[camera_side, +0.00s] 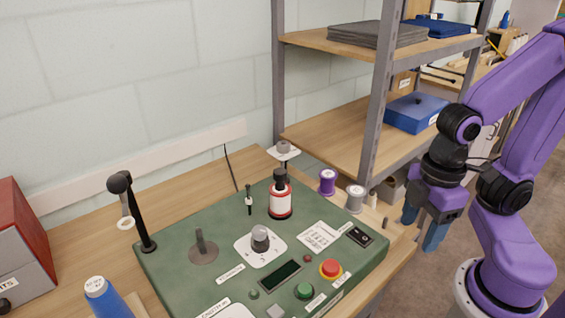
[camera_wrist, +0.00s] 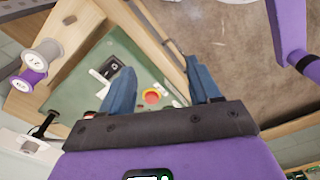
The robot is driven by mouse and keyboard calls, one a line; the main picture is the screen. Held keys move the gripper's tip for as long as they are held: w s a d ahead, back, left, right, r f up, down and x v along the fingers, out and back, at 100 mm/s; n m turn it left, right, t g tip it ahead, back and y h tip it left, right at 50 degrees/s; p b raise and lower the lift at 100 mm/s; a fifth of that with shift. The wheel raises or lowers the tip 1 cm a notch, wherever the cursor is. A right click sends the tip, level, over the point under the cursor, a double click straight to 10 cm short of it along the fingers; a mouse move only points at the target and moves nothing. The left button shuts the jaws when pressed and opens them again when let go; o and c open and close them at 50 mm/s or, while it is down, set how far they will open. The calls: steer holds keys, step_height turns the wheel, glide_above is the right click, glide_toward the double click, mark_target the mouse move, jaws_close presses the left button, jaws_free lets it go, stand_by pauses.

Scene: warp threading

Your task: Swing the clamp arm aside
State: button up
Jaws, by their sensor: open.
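My gripper (camera_side: 424,222) hangs to the right of the green panel (camera_side: 165,268), its blue fingers pointing down, open and empty. In the wrist view the fingers (camera_wrist: 160,78) are spread apart with nothing held. No part is labelled as the clamp arm, and I cannot tell for certain which one it is. A grey upright lever (camera_side: 200,242) stands on a round base on the panel. A black post with a jointed head (camera_side: 128,200) and a pale ring stands at the panel's left edge. Both are far from my gripper.
The panel carries a red-and-white cylinder (camera_side: 280,203), a grey knob (camera_side: 260,238), a red button (camera_side: 331,268) and a green button (camera_side: 305,291). Purple (camera_side: 327,181) and grey (camera_side: 355,198) spools stand behind its right side. A metal shelf (camera_side: 375,120) rises behind; a blue bottle (camera_side: 103,296) stands front left.

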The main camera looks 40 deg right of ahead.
steer(key=c, duration=0.4)
steer(key=shift+w+a+r, duration=0.1)
steer(key=shift+w+a, duration=0.15)
steer(key=shift+w, duration=0.05)
steer(key=c, duration=0.5)
steer(key=shift+m+y, duration=0.4)
steer(key=shift+m, duration=0.1)
steer(key=w+a, duration=0.1)
steer(key=w, duration=0.1)
steer(key=w+a+r, duration=0.1)
steer(key=w, duration=0.1)
steer(key=w+a+r, duration=0.1)
steer(key=w, duration=0.1)
steer(key=shift+a, duration=0.35)
jaws_close()
step_height(320, 180, up, 6)
steer(key=m+t+y, duration=0.2)
steer(key=m+t, duration=0.1)
glide_above(282, 165)
steer(key=s+a, duration=0.1)
steer(key=a, duration=0.3)
step_height(282, 165, down, 10)
steer(key=shift+s+d+f, duration=0.25)
steer(key=shift+d, duration=0.2)
